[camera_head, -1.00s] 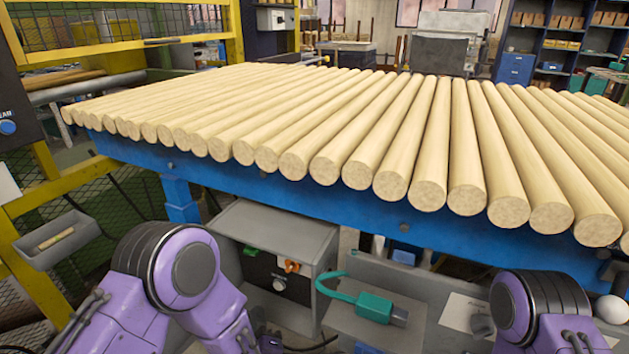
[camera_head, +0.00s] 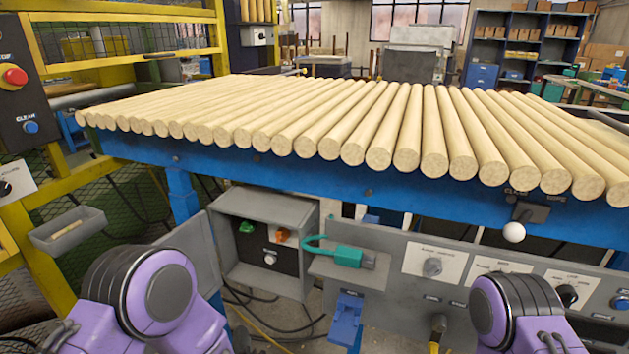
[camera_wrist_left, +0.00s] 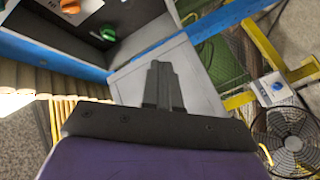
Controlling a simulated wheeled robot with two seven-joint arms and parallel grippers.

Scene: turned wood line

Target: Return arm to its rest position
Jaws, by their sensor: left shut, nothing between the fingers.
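My left arm (camera_head: 150,295), purple with a dark round joint, is folded at the bottom left of the head view. In the left wrist view my left gripper (camera_wrist_left: 163,82) is shut and empty, its dark fingers together in front of a grey panel (camera_wrist_left: 190,75). My right arm (camera_head: 515,310) shows at the bottom right of the head view; its gripper is out of sight.
A blue table (camera_head: 290,176) bears a row of wooden rods (camera_head: 408,130) ahead. Below it are a grey control box (camera_head: 268,240), a green-handled device (camera_head: 346,256) and a panel with knobs (camera_head: 432,267). Yellow fencing (camera_head: 85,170) stands left. A fan (camera_wrist_left: 290,138) shows in the wrist view.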

